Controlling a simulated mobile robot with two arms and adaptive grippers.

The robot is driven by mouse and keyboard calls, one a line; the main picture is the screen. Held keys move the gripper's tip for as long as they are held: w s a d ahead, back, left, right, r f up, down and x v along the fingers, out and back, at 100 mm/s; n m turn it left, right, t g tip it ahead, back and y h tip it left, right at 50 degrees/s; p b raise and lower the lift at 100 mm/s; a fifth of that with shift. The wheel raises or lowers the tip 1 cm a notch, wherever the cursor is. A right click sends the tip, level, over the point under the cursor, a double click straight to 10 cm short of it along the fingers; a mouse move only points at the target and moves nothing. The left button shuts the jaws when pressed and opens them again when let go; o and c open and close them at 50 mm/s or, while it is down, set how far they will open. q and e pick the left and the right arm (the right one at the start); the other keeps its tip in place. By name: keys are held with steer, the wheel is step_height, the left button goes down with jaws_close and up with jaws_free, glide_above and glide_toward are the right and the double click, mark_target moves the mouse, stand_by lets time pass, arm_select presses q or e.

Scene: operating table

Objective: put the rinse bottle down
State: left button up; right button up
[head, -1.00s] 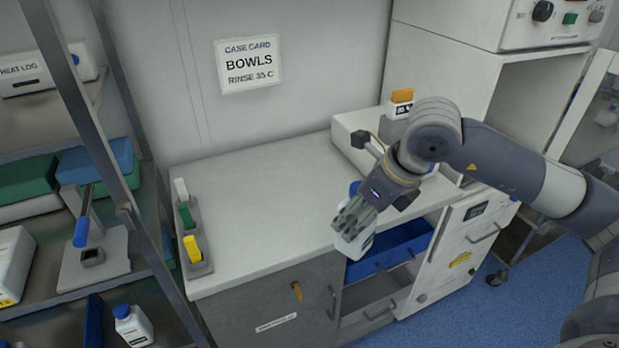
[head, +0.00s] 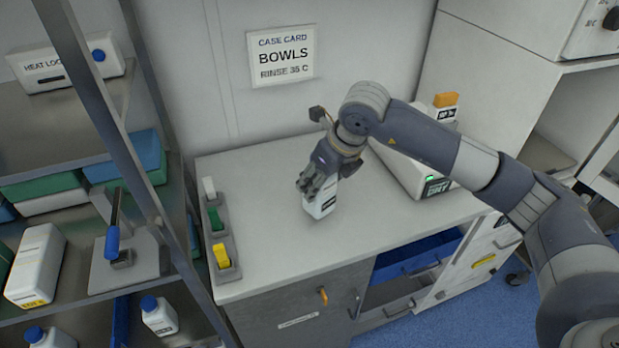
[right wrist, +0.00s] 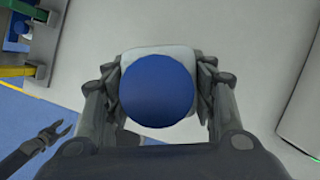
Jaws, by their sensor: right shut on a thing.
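The rinse bottle (head: 321,203) is white with a dark label, and my right gripper (head: 318,187) is shut on its upper part. The bottle is upright or nearly so, over the middle of the grey counter top (head: 292,238). I cannot tell whether its base touches the counter. In the right wrist view the bottle's round blue cap (right wrist: 157,90) lies between the two fingers of my right gripper (right wrist: 158,92), with the white shoulder behind it.
A rack with white, green and yellow pieces (head: 217,240) stands at the counter's left end. A white device with a green light (head: 412,172) stands at the back right. An open blue drawer (head: 415,256) is below. Shelves with bottles (head: 160,316) are at left.

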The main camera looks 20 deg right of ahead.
steer(key=shift+w+a+p, duration=0.35)
steer(key=shift+w+a, duration=0.55)
steer(key=shift+w, duration=0.3)
steer(key=shift+f, duration=0.3)
step_height(320, 180, down, 2)
steer(key=shift+f+p, duration=0.1)
steer(key=shift+p, duration=0.7)
steer(key=shift+f, duration=0.5)
steer(key=o, duration=1.4)
arm_select(q)
steer(key=w+r, duration=0.1)
steer(key=r, duration=0.1)
steer(key=shift+w+a+r, duration=0.1)
steer(key=shift+w+r, duration=0.3)
arm_select(e)
steer(key=shift+o, duration=0.5)
arm_select(q)
steer(key=shift+w, duration=0.1)
